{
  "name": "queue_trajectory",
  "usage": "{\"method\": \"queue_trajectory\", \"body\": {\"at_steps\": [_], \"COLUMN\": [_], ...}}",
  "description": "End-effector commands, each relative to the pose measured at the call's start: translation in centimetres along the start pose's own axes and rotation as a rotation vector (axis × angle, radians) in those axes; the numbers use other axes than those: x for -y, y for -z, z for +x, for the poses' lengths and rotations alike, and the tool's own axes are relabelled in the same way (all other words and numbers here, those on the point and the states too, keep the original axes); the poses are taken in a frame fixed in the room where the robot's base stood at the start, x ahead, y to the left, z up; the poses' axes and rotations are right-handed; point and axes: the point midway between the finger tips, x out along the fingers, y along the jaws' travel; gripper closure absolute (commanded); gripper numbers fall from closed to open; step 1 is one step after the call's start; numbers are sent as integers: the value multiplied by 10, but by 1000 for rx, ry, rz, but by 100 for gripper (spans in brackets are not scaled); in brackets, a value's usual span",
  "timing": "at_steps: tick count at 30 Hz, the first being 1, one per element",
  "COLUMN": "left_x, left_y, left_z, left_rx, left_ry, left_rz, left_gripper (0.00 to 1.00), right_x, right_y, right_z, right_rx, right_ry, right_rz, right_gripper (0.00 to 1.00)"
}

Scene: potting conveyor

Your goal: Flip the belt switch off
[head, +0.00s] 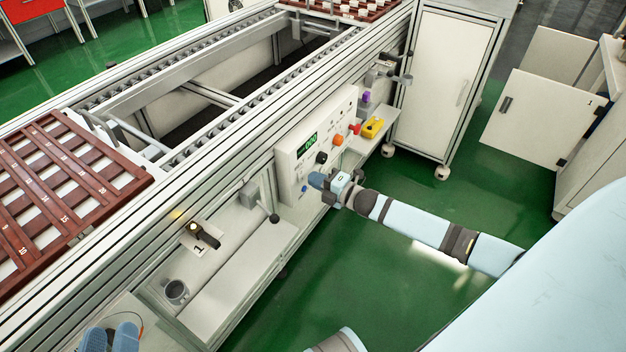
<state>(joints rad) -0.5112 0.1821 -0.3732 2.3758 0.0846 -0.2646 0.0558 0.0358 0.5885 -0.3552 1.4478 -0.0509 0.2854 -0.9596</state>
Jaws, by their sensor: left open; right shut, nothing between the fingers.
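No readable label shows which control is the belt switch. My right gripper (320,181) is shut and empty at the panel's lower right, its blue fingertips pointing at the panel face; contact cannot be told.
Brown slotted trays (70,185) lie on the conveyor. A yellow object (372,128) sits right of the panel. Green floor is open below.

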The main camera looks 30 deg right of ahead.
Motion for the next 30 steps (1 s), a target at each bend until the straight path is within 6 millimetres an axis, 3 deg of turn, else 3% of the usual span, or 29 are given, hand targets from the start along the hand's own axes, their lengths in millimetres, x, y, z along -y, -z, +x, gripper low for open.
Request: {"method": "queue_trajectory", "body": {"at_steps": [6, 12, 18, 30], "left_x": [12, 19, 23, 23], "left_y": [-23, -38, -46, -48], "left_z": [-7, -13, -16, -17], "left_rx": [132, 211, 247, 251], "left_ry": [47, 73, 84, 85], "left_rz": [13, 24, 29, 29], "left_gripper": [57, 57, 57, 57], "right_x": [-3, -4, -4, -4], "right_y": [0, 0, -1, -1], "right_z": [-51, -87, -102, -103], "right_rx": [-1, -1, -2, -2], "right_ry": [7, 7, 5, 5], "right_rz": [1, 1, 0, 0], "right_gripper": [100, 100, 100, 100]}}
